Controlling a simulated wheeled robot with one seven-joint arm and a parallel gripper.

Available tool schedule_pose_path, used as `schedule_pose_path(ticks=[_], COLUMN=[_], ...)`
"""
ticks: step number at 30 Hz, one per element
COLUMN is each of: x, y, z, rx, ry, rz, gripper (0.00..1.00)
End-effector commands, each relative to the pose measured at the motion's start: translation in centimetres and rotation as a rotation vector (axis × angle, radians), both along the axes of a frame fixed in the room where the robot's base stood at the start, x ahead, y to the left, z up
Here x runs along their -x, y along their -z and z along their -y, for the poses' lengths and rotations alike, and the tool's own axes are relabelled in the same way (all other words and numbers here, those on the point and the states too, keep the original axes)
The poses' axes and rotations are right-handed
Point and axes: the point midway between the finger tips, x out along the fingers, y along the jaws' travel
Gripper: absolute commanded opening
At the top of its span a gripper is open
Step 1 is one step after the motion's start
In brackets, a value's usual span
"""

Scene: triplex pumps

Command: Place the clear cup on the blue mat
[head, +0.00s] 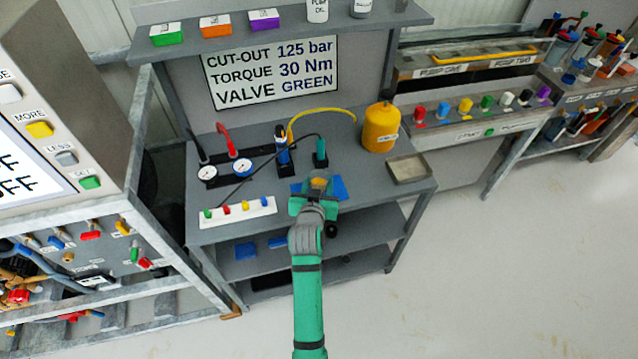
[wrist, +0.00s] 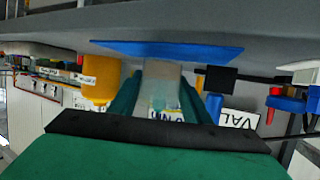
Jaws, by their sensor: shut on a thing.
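The blue mat (head: 339,186) lies on the bench top near its front edge, partly hidden by my gripper (head: 318,190). In the wrist view, which is upside down, the mat (wrist: 165,48) shows as a blue strip along the grey bench top. My gripper (wrist: 163,100) is shut on the clear cup (wrist: 162,78), a see-through shape between the green fingers. The cup's base end is at the mat in this view; I cannot tell whether it touches. In the head view the cup (head: 319,182) is mostly hidden.
A yellow container (head: 380,128) and a metal tray (head: 409,169) stand to the right on the bench. Gauges (head: 207,172), a blue-and-black tool (head: 282,148) and a white strip with coloured knobs (head: 238,211) are to the left. A shelf (head: 290,27) overhangs the back.

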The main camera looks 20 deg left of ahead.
Motion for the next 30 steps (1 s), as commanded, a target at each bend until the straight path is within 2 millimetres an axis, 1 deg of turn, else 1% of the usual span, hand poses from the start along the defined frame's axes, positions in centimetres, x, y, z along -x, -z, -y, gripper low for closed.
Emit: schedule_pose_path(ticks=[3, 14, 15, 17, 18, 25, 28, 30], x=[0.0, 0.01, 0.02, 0.01, 0.01, 0.02, 0.0, 0.53], y=[0.53, 0.83, 0.9, 0.86, 0.86, 0.83, 0.52, 0.41], z=[0.01, 0.0, 0.0, 0.0, 0.0, -0.01, -0.01, 0.09], rx=[0.0, 0.0, 0.0, 0.0, 0.0, 0.0, -0.001, 0.0], ry=[0.0, 0.0, 0.0, 0.0, 0.0, 0.0, 0.0, 0.0], rz=[0.001, 0.001, 0.001, 0.001, 0.001, 0.001, 0.002, 0.0], gripper=[0.17, 0.17, 0.46, 0.6, 0.62, 0.62, 0.62, 0.62])
